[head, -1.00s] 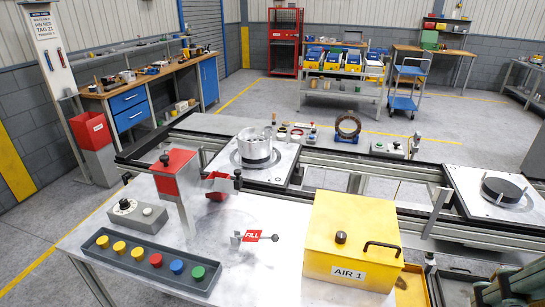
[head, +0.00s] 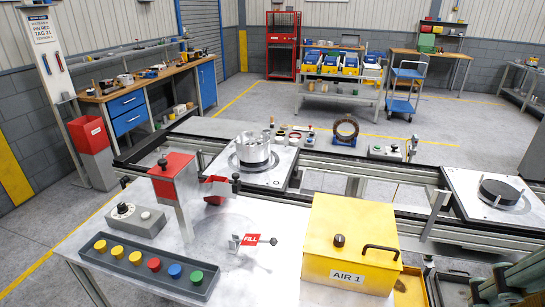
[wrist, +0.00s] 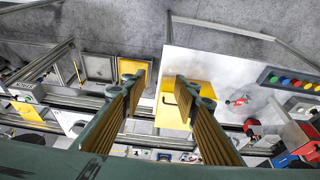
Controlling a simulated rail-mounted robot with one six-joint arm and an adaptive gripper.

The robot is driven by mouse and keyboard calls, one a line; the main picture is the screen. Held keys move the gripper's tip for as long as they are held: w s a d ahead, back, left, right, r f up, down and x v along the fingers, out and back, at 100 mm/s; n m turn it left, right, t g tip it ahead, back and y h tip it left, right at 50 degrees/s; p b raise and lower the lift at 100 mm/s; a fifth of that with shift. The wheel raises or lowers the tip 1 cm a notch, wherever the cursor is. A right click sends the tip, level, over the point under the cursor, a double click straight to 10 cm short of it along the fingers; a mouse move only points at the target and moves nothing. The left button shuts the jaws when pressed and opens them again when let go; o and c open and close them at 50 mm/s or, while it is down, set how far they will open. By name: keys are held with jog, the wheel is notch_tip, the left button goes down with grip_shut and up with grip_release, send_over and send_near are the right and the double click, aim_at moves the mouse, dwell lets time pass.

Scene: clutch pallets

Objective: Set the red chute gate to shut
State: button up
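The red chute (head: 172,176) stands on a grey post at the back left of the white table. A red part with black knobs (head: 216,182) juts out on its right; I cannot tell the gate's position from this. The chute also shows at the right edge of the wrist view (wrist: 294,133), partly cut off. My gripper (wrist: 162,84) is open and empty in the wrist view, its two ribbed fingers well apart. It is away from the chute, with the yellow box (wrist: 172,86) partly behind and between its fingers.
On the table are the yellow AIR 1 box (head: 349,240), a red FILL lever (head: 251,240), a grey tray (head: 128,271) of coloured buttons and a grey dial box (head: 136,219). A rail conveyor with pallets (head: 490,210) runs behind. The table's middle is fairly clear.

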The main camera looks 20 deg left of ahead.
jog(key=w+a+r+n+p, duration=0.1)
jog(key=w+a+r+p, duration=0.2)
jog(key=w, duration=0.6)
jog(key=w+a+r+g+y, duration=0.1)
jog(key=w+a+r, duration=0.2)
jog(key=w+a, duration=0.4)
jog(key=w+a+r+n+p, duration=0.1)
jog(key=w+a+r+p, duration=0.2)
jog(key=w, duration=0.7)
jog(key=w+a+f+n+g+p, duration=0.1)
jog(key=w+a+f+p, duration=0.1)
jog(key=w+a, duration=1.45)
jog(key=n+g+h+p, duration=0.1)
jog(key=n+g+p, duration=0.1)
jog(key=n, duration=0.4)
send_over(236, 174)
notch_tip(236, 174, down, 10)
jog(key=shift+a+f, duration=0.1)
jog(key=shift+f, duration=0.1)
jog(key=shift+f, duration=0.1)
jog(key=shift+f, duration=6.8)
